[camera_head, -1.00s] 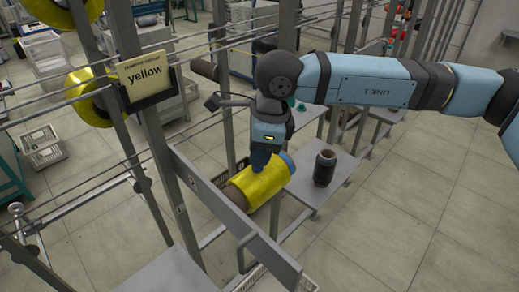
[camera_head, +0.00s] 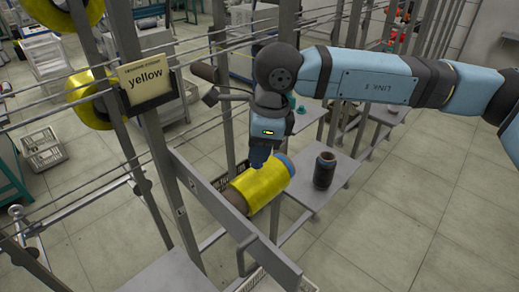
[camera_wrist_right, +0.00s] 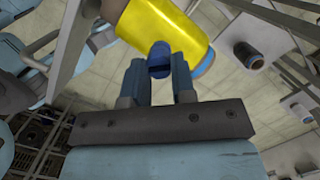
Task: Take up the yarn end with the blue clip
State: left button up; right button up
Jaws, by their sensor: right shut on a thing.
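A yellow yarn bobbin (camera_head: 258,187) lies tilted on the grey frame, its dark core end at lower left and a blue ring at its upper right end. My right gripper (camera_head: 259,162) points down at the upper side of the bobbin. In the right wrist view its two fingers (camera_wrist_right: 160,72) are shut on the blue clip (camera_wrist_right: 159,58), which shows dark blue between the fingertips against the yellow yarn (camera_wrist_right: 168,28). Whether the clip still touches the yarn cannot be told. The yarn end itself is too fine to see. My left gripper is not in view.
A yellow label card (camera_head: 147,78) hangs on the upright at left, with yellow bobbins (camera_head: 92,87) behind it. A dark bobbin (camera_head: 324,170) stands on a grey shelf (camera_head: 318,193) at right. Grey rails and posts surround the gripper. Open floor lies further right.

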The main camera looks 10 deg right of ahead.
jog(key=shift+s+a+r+p, duration=0.15)
jog(key=shift+r+p, duration=0.35)
jog(key=shift+r, duration=1.5)
